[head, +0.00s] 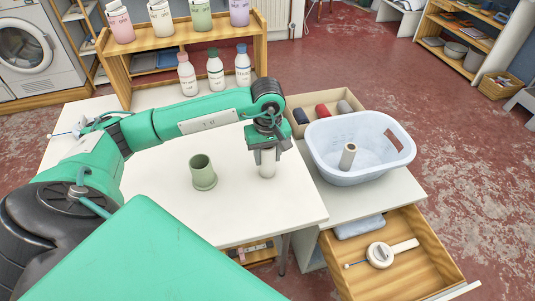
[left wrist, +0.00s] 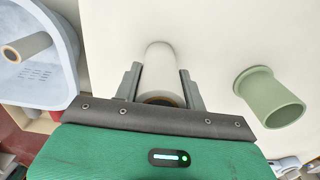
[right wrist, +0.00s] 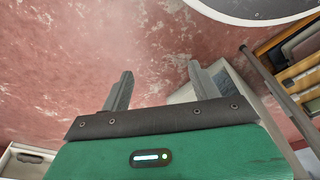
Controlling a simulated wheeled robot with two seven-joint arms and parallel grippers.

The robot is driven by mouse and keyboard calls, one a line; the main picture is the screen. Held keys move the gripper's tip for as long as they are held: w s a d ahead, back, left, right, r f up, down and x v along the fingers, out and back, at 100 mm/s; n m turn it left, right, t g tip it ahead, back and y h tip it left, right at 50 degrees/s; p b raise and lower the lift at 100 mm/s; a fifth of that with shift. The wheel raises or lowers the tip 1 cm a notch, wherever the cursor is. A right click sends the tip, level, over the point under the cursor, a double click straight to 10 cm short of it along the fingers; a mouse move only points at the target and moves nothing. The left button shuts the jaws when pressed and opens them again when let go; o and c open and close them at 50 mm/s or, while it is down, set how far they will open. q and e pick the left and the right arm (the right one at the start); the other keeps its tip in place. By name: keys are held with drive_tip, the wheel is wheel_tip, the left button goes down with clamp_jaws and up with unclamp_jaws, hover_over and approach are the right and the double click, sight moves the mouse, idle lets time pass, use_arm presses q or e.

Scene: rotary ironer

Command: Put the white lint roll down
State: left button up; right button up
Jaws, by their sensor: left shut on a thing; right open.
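My left gripper (head: 266,154) points down over the white table (head: 235,200) near its right side. It is shut on a white lint roll (head: 267,168), which is upright between the fingers. In the left wrist view the white lint roll (left wrist: 161,65) shows between both fingers (left wrist: 161,74). Its lower end is at or just above the table top; I cannot tell if it touches. A green flared cup (head: 203,174) stands upright on the table, left of the roll. My right gripper (right wrist: 161,85) shows only in its wrist view, open and empty above the red floor.
A pale blue basket (head: 335,130) on the right holds another roll (head: 348,157) with a brown core. Behind it is a box (head: 300,101) with dark and red rolls. An open drawer (head: 415,265) juts out at lower right. Bottles (head: 215,68) stand at the back.

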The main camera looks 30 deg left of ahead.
use_arm(q)
drive_tip(key=shift+f, duration=0.1)
drive_tip(key=o, duration=1)
use_arm(e)
drive_tip(key=shift+w+r, duration=0.2)
drive_tip(key=shift+r, duration=0.25)
drive_tip(key=shift+s, duration=0.1)
